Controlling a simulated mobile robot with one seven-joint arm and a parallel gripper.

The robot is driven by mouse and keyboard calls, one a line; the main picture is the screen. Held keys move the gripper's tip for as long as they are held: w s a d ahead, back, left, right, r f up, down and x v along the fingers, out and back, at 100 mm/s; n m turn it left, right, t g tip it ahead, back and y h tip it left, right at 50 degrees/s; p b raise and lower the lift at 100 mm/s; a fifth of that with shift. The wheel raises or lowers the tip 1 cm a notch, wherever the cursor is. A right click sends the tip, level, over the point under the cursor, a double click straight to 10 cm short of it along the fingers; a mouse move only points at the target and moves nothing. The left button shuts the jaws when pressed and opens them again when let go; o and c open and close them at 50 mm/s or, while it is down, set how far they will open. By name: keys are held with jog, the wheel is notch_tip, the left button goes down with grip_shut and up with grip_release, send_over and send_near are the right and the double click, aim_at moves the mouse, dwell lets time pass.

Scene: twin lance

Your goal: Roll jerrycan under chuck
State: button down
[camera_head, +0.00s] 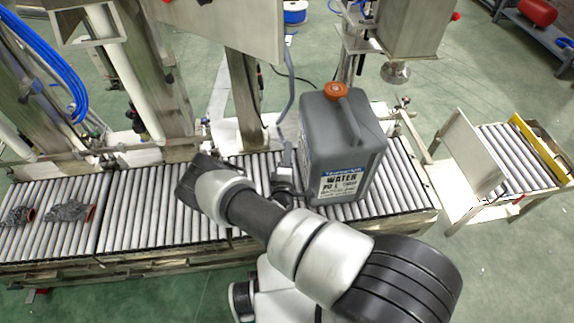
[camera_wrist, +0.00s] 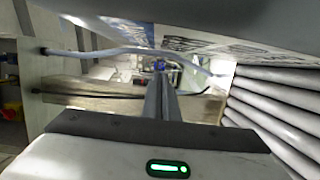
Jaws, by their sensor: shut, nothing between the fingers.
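The grey jerrycan (camera_head: 365,160) stands upright on the roller conveyor (camera_head: 150,225), near its right end, with an orange cap (camera_head: 336,90) and a "WATER" label. The round metal chuck (camera_head: 395,72) hangs from the machine head, right of and behind the jerrycan in the picture. My gripper (camera_head: 283,178) is low over the rollers at the jerrycan's left side; whether it touches cannot be told. In the wrist view my gripper (camera_wrist: 161,95) is shut and empty, and the jerrycan's side and label (camera_wrist: 235,48) fill the top.
Two dark crumpled objects with orange ends (camera_head: 70,212) lie on the left rollers. A separate roller section (camera_head: 510,160) with an upright plate (camera_head: 470,150) stands right, past a gap. Machine columns (camera_head: 240,100) line the conveyor's back. Rollers between jerrycan and conveyor's right end are clear.

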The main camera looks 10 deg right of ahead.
jog(key=shift+d, duration=2)
jog(key=shift+d, duration=0.2)
